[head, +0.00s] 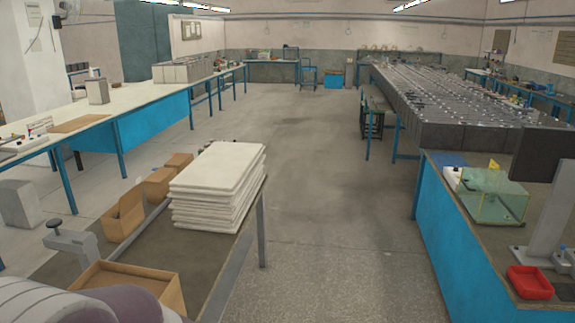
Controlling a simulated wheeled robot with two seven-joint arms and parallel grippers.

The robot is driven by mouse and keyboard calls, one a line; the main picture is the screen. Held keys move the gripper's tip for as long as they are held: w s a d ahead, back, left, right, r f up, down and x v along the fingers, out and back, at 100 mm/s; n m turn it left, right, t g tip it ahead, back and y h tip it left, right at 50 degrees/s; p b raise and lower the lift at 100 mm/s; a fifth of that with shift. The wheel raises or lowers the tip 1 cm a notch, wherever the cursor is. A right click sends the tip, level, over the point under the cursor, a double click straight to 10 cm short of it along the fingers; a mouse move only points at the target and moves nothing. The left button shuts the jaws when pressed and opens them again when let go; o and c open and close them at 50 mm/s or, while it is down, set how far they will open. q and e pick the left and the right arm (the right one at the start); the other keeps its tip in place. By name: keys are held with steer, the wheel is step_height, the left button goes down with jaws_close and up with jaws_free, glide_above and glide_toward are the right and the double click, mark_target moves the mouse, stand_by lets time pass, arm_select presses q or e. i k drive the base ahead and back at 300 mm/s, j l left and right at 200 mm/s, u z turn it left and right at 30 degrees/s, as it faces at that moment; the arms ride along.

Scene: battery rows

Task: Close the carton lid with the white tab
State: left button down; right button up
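An open brown carton (168,291) stands at the lower left on the near bench; its lower part is hidden by a pale rounded shape that may be my own arm. Further back on the same bench stands a smaller brown carton (124,213), with two more brown cardboard pieces, one (160,184) and another (180,161), behind it. I cannot make out a white tab on any of them, nor tell which one the task means. Neither of my grippers is in view.
A stack of white sheets (218,185) fills the bench's far right end. A grey fixture with a black knob (72,242) stands left of the carton. Clear floor lies right of the bench. A blue-sided bench (450,240) at right holds a greenish transparent box (490,197) and a red tray (530,283).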

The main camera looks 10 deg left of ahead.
mark_target(131, 199)
steer(key=i+u, duration=0.1)
steer(key=i, duration=0.6)
steer(key=i+u, duration=0.1)
steer(key=i, duration=0.6)
steer(key=i+l, duration=0.2)
steer(key=i, duration=0.5)
steer(key=i+j+u, duration=0.25)
steer(key=u, duration=0.15)
steer(key=i+j+u, duration=0.1)
steer(key=i+u, duration=0.75)
